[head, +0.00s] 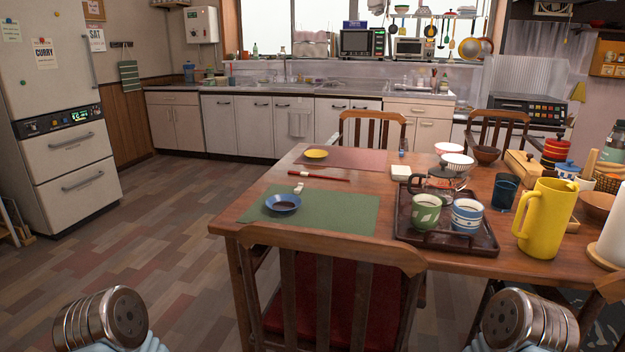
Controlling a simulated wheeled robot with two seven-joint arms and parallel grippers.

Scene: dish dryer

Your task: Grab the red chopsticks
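The red chopsticks (325,176) lie on the wooden dining table (360,226), near its left side. They lie roughly left to right, between the red-brown placemat (345,158) and the green placemat (345,211). Their left end is by a small white rest (299,172). Rounded metal parts of my arms show at the bottom left and bottom right corners, well apart from the chopsticks. Neither gripper's fingers are in view.
A wooden chair (335,245) stands at the table's near side. A blue bowl (283,203) sits on the green placemat, and a yellow dish (316,153) lies behind. A dark tray (420,238) with cups and a yellow pitcher (548,218) stand right. The left floor is clear.

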